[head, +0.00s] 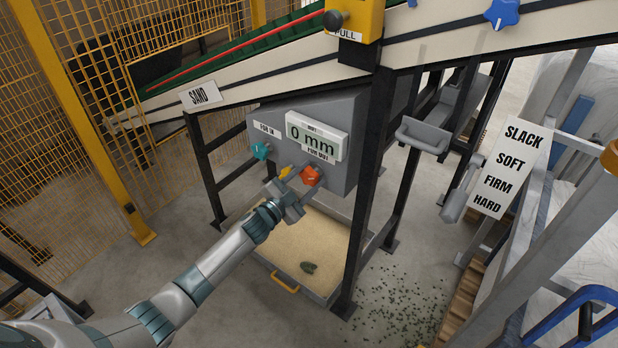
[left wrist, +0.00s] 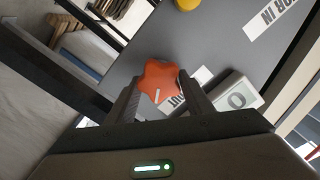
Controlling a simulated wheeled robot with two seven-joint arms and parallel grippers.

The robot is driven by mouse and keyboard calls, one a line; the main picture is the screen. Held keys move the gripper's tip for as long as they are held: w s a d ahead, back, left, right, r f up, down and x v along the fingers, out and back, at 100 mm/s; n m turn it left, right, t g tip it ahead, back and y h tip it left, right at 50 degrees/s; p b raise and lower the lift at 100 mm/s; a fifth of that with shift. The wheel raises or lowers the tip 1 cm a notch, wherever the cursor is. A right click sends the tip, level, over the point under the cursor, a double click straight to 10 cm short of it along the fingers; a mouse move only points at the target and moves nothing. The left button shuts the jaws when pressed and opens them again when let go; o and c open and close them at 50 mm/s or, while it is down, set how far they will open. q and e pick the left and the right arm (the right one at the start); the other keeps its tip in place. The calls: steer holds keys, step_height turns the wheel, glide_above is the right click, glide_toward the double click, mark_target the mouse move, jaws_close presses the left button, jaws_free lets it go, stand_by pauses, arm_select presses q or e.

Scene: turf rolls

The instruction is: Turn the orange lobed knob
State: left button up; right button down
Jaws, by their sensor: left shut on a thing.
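The orange lobed knob (head: 311,176) sits on the lower front of a grey box (head: 345,130), below a display reading "0 mm". My left gripper (head: 298,183) reaches up to it from the lower left. In the left wrist view the knob (left wrist: 160,80) lies between the two fingers (left wrist: 163,93), and the gripper is shut on it. A white mark on the knob points down and slightly left in that view. My right gripper is not in view.
A teal knob (head: 261,150) and a yellow part (head: 286,172) are on the same box, left of the orange knob. A dark post (head: 366,190) stands close on the right. A tray of sand (head: 318,239) lies on the floor below. A sloping conveyor runs above.

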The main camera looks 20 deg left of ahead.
arm_select(q)
steer(key=o, duration=1)
steer(key=shift+o, duration=0.2)
steer(key=shift+s, duration=0.1)
steer(key=shift+s+a+f, duration=0.1)
steer(key=shift+s+a, duration=0.15)
steer(key=shift+s, duration=0.25)
steer(key=b+v, duration=0.2)
steer(key=v, duration=1.4)
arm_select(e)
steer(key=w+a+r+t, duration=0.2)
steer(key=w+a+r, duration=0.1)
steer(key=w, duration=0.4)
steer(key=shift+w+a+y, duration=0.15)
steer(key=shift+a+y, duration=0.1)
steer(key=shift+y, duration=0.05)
arm_select(q)
steer(key=shift+s, duration=0.1)
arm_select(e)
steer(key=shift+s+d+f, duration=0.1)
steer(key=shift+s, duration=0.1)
